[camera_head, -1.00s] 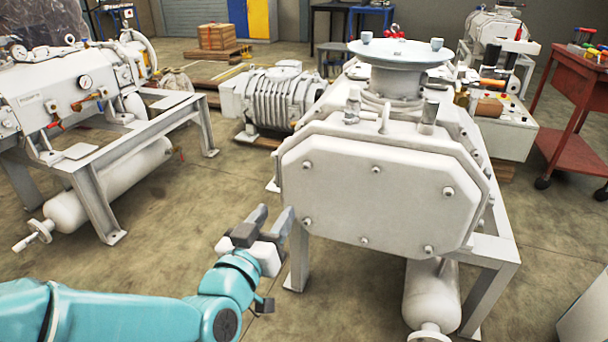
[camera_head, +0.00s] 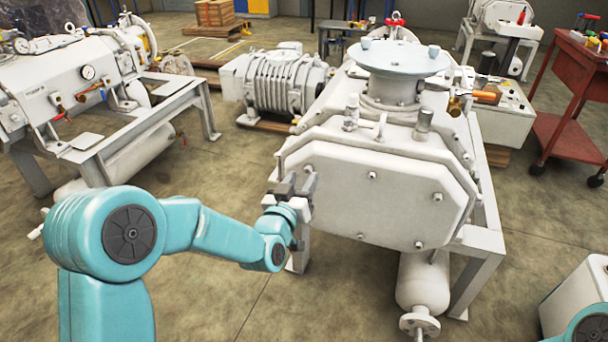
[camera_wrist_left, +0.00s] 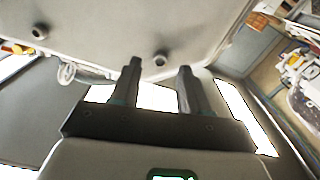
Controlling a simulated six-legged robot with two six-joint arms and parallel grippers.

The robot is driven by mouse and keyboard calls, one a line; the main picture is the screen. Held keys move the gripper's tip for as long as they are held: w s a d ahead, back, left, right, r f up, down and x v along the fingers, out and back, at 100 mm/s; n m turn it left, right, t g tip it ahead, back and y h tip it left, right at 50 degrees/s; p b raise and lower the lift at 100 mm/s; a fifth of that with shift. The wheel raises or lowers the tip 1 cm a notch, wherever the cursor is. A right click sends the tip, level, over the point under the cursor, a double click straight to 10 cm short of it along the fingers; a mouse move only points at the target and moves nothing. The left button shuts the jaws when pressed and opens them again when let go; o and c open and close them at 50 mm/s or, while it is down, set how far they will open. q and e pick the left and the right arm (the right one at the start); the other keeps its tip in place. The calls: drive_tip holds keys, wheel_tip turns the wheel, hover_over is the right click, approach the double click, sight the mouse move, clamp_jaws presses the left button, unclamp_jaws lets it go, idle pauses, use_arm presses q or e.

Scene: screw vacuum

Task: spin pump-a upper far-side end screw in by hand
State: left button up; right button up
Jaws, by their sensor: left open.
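A large white pump, its flat end cover (camera_head: 350,205) facing me, stands in the middle of the head view. Screw heads dot the cover's edge: upper left (camera_head: 308,168), upper middle (camera_head: 372,175), right (camera_head: 438,197) and along the bottom. I cannot read a label naming this pump. My left gripper (camera_head: 298,184) is at the cover's upper left edge, near the upper left screw, open and empty. In the left wrist view a screw (camera_wrist_left: 160,57) shows just beyond the gap between the open fingers (camera_wrist_left: 160,68); another screw (camera_wrist_left: 40,31) is farther left. Contact cannot be told. My right gripper is out of view.
A grey-white frame (camera_head: 478,262) carries the pump, with a cylinder and handwheel (camera_head: 420,324) below. Another pump on a frame (camera_head: 70,90) stands left, a ribbed blower (camera_head: 285,85) behind, a red cart (camera_head: 570,100) right. The floor at front centre is clear.

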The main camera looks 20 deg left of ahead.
sight(308, 170)
use_arm(q)
drive_tip(key=shift+w, duration=1.1)
drive_tip(key=shift+c, duration=0.3)
clamp_jaws()
